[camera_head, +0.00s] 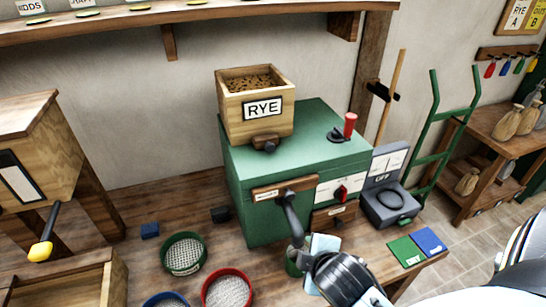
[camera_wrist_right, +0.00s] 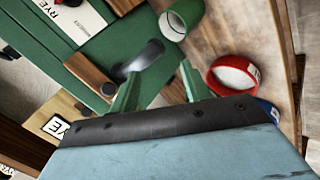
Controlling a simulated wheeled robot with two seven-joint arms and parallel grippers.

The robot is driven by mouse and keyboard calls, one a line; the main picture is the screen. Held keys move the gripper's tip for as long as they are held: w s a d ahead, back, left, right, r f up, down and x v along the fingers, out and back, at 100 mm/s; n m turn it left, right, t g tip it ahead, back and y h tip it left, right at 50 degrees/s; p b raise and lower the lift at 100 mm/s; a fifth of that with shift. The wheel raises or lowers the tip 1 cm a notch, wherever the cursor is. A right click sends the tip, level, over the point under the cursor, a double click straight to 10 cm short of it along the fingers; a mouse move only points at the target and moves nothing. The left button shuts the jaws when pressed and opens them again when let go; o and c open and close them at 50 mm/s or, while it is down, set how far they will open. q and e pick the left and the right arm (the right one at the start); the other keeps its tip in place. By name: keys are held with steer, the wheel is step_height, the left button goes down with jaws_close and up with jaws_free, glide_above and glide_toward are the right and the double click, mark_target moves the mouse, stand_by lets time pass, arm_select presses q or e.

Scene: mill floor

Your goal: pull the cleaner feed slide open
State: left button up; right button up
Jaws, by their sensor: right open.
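The green cleaner (camera_head: 295,160) stands on the wooden bench with a RYE hopper (camera_head: 255,108) on top. A small wooden slide with a dark knob (camera_head: 265,143) shows below the RYE label; I cannot tell how far it is drawn out. A dark handle (camera_head: 290,215) hangs from a wooden plate on the front. My right gripper (camera_head: 318,258) is low in front of the cleaner, below the slide. Its open fingers show in the right wrist view (camera_wrist_right: 160,82), with the handle (camera_wrist_right: 140,60) just beyond them; contact is unclear. My left gripper is out of view.
A green cup (camera_head: 292,263) stands close beside my right gripper. A green-rimmed sieve (camera_head: 184,253) and a red-rimmed sieve (camera_head: 227,289) lie on the bench. A wooden machine stands left.

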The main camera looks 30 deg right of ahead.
steer(key=w+d+r+n+t+h, duration=0.2)
steer(key=w+d+r+n+t, duration=0.25)
steer(key=w+n, duration=0.4)
steer(key=n+t, duration=0.5)
steer(key=n, duration=1)
glide_toward(271, 149)
steer(key=shift+y, duration=0.4)
steer(key=x, duration=0.4)
steer(key=p+x, duration=0.1)
steer(key=x, duration=0.3)
steer(key=shift+d+r, duration=0.2)
steer(key=shift+d, duration=0.05)
jaws_close()
steer(key=shift+w, duration=0.1)
